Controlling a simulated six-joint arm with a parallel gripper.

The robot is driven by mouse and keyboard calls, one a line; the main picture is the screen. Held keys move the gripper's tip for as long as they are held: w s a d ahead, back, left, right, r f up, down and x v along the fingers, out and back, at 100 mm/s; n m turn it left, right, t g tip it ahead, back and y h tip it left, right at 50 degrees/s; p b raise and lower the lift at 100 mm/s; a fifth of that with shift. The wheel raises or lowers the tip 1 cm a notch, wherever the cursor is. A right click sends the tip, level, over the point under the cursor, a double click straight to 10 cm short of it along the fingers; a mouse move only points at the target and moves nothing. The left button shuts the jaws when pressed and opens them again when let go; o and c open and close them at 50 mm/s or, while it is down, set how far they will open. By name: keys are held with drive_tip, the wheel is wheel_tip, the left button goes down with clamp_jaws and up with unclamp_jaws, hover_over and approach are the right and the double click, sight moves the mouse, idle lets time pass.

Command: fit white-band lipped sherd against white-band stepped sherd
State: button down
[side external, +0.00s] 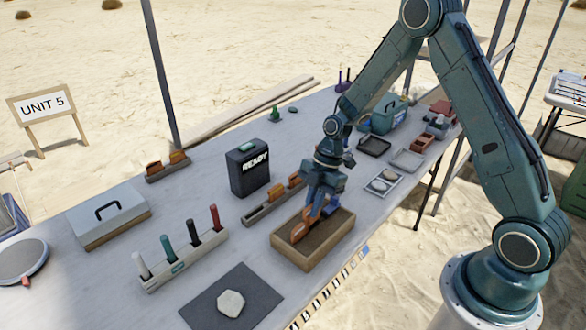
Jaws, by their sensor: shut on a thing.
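My gripper (318,208) points down into a wooden box with a brown bed (336,236), near the middle of the table. It is shut on an orange sherd (310,213), partly hidden by the fingers. Another orange piece (298,231) shows at the left side of the box, just below the held one. I cannot tell whether the two touch or are apart. White bands, a lip or a step are too small to make out, so I cannot tell which sherd is which.
A slotted rack (262,213) with orange sherds stands right behind the box. Another sherd rack (167,172) is at the far left. A black READY box (248,169), a marker rack (184,262) and a dark mat (202,311) with a pale stone (231,303) stand around. Trays lie at the right.

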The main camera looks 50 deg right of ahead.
drive_tip(key=shift+f, duration=1.85)
drive_tip(key=c, duration=1.5)
unclamp_jaws()
drive_tip(key=shift+o, duration=0.2)
drive_tip(key=v, duration=1.4)
